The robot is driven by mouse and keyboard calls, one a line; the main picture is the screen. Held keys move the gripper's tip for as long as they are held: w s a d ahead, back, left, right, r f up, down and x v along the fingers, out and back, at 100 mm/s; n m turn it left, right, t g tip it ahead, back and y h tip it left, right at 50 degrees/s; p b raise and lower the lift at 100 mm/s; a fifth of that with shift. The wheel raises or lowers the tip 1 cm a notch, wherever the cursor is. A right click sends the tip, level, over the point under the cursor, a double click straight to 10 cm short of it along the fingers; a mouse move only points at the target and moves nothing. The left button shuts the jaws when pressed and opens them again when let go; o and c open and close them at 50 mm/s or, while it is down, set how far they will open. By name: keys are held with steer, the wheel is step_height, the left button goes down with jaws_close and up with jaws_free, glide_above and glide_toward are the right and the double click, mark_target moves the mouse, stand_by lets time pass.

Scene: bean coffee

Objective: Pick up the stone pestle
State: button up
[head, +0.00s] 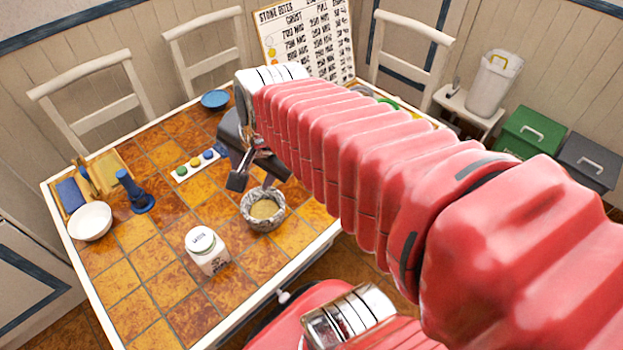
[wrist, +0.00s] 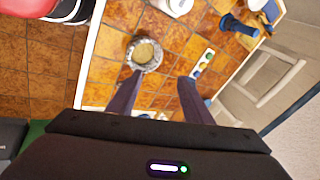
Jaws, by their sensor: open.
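I cannot make out a stone pestle for certain in either view. My gripper (head: 254,182) is open and empty, above the table behind the mortar in the head view. In the wrist view its fingers (wrist: 160,80) are spread apart.
A strip with coloured buttons (head: 195,165), a white bowl (head: 90,222) and a blue dish (head: 215,99) are on the table. Chairs surround its far side. My arm hides the table's right part.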

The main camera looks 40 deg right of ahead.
steer(key=d+f+m, duration=0.4)
steer(key=d+m, duration=0.5)
steer(key=m, duration=0.3)
steer(key=d+f+m, duration=0.3)
steer(key=d+m, duration=0.6)
steer(key=m, duration=0.4)
steer(key=shift+w+d+f+g+h, duration=0.3)
steer(key=shift+w+f+g+h, duration=0.1)
steer(key=a+x, duration=0.1)
steer(key=x, duration=0.7)
steer(key=shift+w+d+f, duration=0.15)
steer(key=shift+d+f, duration=0.1)
steer(key=shift+d, duration=0.3)
steer(key=shift+f, duration=0.1)
steer(key=shift+x, duration=2.5)
steer(key=shift+d, duration=0.15)
